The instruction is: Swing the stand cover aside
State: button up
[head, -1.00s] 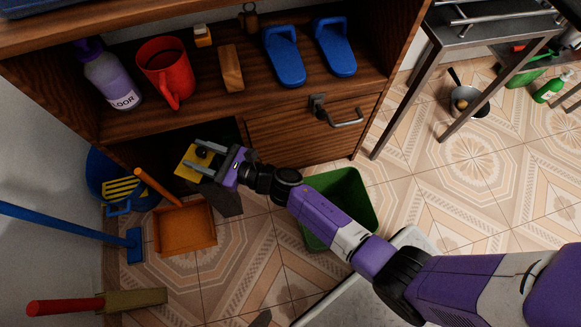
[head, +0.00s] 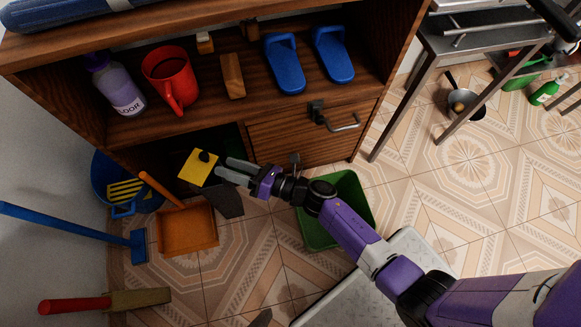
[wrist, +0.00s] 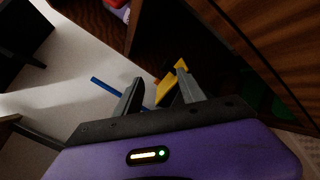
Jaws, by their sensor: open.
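A yellow square plate with a black knob (head: 196,170), which I take for the stand cover, lies at the front of the dark lower cabinet opening, above a dark grey block-like body (head: 228,203). It also shows in the wrist view (wrist: 172,84), partly hidden behind the right finger. My gripper (head: 222,167) is open, just right of the plate, with its fingertips pointing left toward the knob. In the wrist view my gripper (wrist: 158,80) has nothing visible held between its fingers. I cannot tell whether a fingertip touches the plate's right edge.
An orange dustpan (head: 187,232) lies in front of the cabinet. A blue bucket (head: 112,185) and blue broom (head: 80,228) are at left. A green bin (head: 350,205) stands beneath my arm. Above are the drawer handle (head: 340,122) and a shelf with a red mug (head: 172,80).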

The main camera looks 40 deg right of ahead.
aim_at(206, 173)
jog(key=w+a+m+g+y, duration=0.1)
jog(key=w+a+m, duration=0.1)
jog(key=m, duration=0.6)
jog(key=w+a+m+g+y, duration=0.2)
jog(key=m, duration=0.5)
jog(key=w+a+m+g+y, duration=0.1)
jog(key=w+a+m, duration=0.1)
jog(key=m, duration=0.6)
jog(key=shift+w+f+m+g+y, duration=0.3)
jog(key=shift+w+f+g+y, duration=0.05)
jog(key=shift+f+g+y, duration=0.05)
jog(key=shift+a+r+p, duration=0.15)
jog(key=shift+a+p, duration=0.25)
jog(key=shift+p, duration=0.05)
jog(key=m+t+h, duration=0.1)
jog(key=s+m+t+h+p, duration=0.1)
jog(key=t+h, duration=0.1)
jog(key=shift+s+m, duration=0.15)
jog(key=shift+m, duration=0.25)
jog(key=shift+s+d+m+t+h+b, duration=0.1)
jog(key=shift+d+m+t+h+b, duration=0.1)
jog(key=shift+m+t+h+b, duration=0.7)
jog(key=shift+s+m+t+h, duration=0.15)
jog(key=shift+m+t+h, duration=0.4)
jog(key=shift+h, duration=0.55)
